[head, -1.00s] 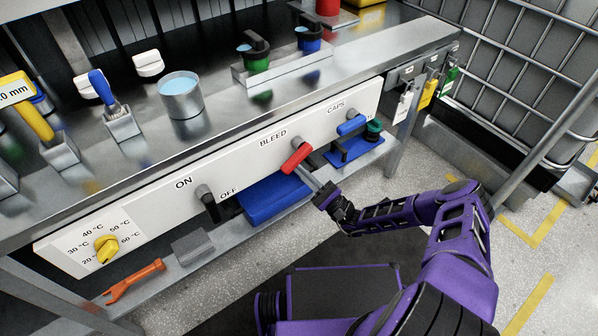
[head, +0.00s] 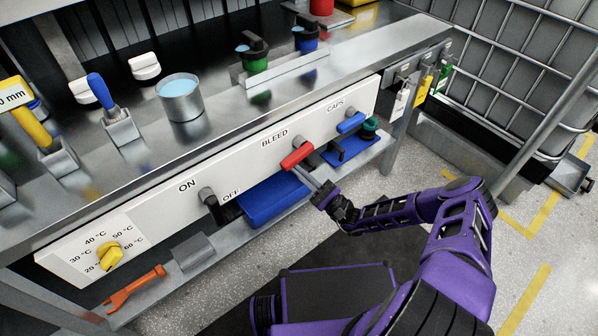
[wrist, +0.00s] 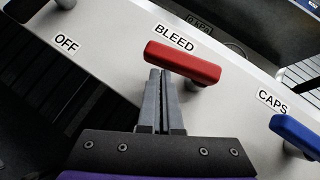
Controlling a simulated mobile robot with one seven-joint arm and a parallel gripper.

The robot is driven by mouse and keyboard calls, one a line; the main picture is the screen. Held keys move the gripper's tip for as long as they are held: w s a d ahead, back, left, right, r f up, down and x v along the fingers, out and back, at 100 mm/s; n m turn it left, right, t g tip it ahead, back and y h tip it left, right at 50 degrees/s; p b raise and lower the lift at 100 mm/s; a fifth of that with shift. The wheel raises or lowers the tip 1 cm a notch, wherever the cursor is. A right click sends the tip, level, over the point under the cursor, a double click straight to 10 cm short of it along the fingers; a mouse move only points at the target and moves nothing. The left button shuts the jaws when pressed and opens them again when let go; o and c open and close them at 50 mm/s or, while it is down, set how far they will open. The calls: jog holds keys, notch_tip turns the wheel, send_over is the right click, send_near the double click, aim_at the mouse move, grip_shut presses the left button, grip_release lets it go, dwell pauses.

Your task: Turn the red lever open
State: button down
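The red lever (head: 297,156) is on the white panel below the BLEED label. In the head view it slants, with its left end lower. In the wrist view the red lever (wrist: 183,63) lies across the picture, a little lower at the right. My gripper (head: 305,174) reaches it from below right. In the wrist view my gripper (wrist: 163,76) has its two fingers close together, with nothing seen between them. The fingertips are at the lower edge of the lever's left half and appear to touch it. The lever's pivot is partly hidden behind it.
A blue lever (head: 351,122) under CAPS is to the right, and a black lever (head: 222,209) by ON/OFF to the left. A yellow dial (head: 110,257) is farther left. A shelf below holds a blue box (head: 262,201) and an orange wrench (head: 133,289).

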jog(key=shift+s+a+r, duration=0.25)
jog(key=shift+a+r, duration=0.1)
jog(key=shift+r, duration=0.2)
dwell(0.5)
